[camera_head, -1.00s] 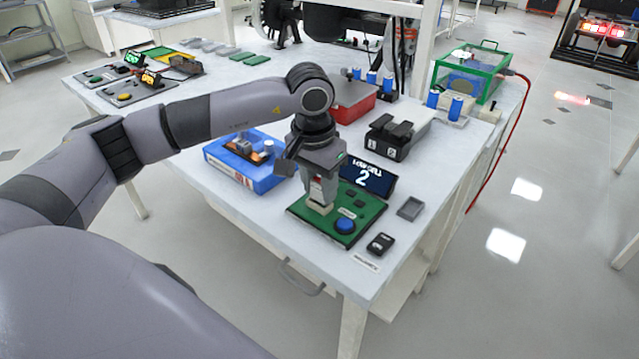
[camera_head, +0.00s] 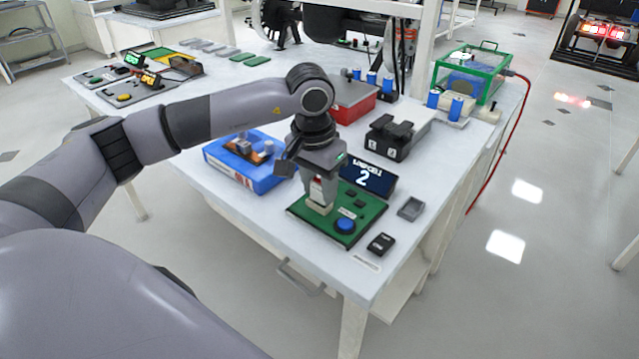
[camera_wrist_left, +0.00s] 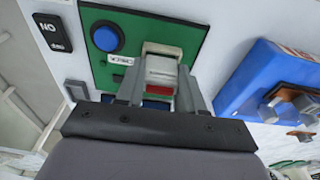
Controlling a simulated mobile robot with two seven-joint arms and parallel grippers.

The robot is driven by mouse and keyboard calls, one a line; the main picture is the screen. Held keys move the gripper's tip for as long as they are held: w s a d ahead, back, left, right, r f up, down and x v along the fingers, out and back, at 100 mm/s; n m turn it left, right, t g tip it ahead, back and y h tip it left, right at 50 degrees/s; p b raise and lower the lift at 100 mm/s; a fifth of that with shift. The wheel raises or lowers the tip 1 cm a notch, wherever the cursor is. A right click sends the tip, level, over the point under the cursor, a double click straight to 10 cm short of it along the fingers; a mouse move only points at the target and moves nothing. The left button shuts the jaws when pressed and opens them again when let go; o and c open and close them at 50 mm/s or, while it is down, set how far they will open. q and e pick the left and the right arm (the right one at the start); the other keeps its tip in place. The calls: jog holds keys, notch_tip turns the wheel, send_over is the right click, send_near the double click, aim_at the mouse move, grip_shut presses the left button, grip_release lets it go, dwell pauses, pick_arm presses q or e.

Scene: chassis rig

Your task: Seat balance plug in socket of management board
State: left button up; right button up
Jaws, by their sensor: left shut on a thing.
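The green management board (camera_head: 357,225) lies near the table's front corner, with a blue button (camera_head: 345,225) and a beige socket (camera_head: 318,207) on it. My left gripper (camera_head: 319,190) points down over the socket. It is shut on the balance plug, a whitish block with a red band (camera_wrist_left: 161,73) in the left wrist view. The plug is at the socket (camera_wrist_left: 162,50), its lower end hidden, so I cannot tell how deep it sits. A dark display (camera_head: 368,180) showing "2" stands behind the board. My right gripper is not in view.
A black two-slot unit (camera_head: 388,140) and a red box (camera_head: 352,106) stand behind.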

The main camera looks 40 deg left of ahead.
aim_at(319, 180)
pick_arm(q)
jog(key=shift+f+b, duration=0.3)
jog(key=shift+f, duration=0.15)
jog(key=o, duration=1.2)
jog(key=r, duration=0.7)
jog(key=shift+s+r, duration=0.1)
jog(key=shift+s, duration=0.3)
